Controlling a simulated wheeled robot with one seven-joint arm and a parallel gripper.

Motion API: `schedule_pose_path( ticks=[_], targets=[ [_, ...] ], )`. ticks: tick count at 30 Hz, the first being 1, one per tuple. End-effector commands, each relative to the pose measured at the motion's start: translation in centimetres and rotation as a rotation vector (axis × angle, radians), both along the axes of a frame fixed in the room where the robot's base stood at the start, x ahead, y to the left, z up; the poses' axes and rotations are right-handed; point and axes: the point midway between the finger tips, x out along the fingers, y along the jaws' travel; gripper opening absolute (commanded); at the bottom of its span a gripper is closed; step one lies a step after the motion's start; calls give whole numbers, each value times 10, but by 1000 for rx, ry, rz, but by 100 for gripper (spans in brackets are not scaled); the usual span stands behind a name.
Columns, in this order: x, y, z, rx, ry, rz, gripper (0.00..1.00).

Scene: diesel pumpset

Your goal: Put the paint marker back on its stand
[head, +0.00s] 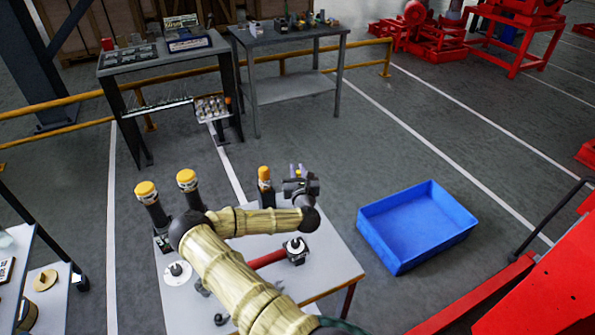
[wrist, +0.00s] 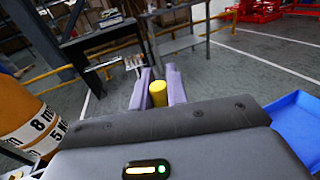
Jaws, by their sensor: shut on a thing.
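My gripper (head: 297,172) is above the far right part of the grey work table (head: 325,264). In the wrist view, its two purple fingers (wrist: 158,84) are closed on a yellow cylinder, which looks like the paint marker (wrist: 157,94). Only its yellow end shows; the rest is hidden behind the gripper body. I cannot tell for sure which item is the stand. A white round base with a dark centre (head: 178,268) lies at the table's left, and a dark round piece with a white top (head: 295,246) stands near the middle.
An orange-capped container (head: 264,182) stands close left of my gripper; a large labelled one fills the wrist view's left edge (wrist: 28,115). Two yellow-capped dark cylinders (head: 187,182) stand farther left. A red bar (head: 268,259) lies mid-table. A blue bin (head: 415,225) is on the floor right.

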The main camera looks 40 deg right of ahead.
Motion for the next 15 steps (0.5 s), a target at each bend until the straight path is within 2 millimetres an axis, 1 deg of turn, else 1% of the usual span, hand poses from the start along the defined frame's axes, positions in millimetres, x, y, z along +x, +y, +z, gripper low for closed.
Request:
schedule_pose_path(
  ticks=[8, 9, 11, 12, 13, 15],
  targets=[
    [0, 0, -5, 0, 0, 0, 0],
    [0, 0, -5, 0, 0, 0, 19],
    [0, 0, -4, 0, 0, 0, 31],
    [0, 0, -4, 0, 0, 0, 39],
    [0, 0, -4, 0, 0, 0, 41],
    [0, 0, -4, 0, 0, 0, 41]
  ],
)
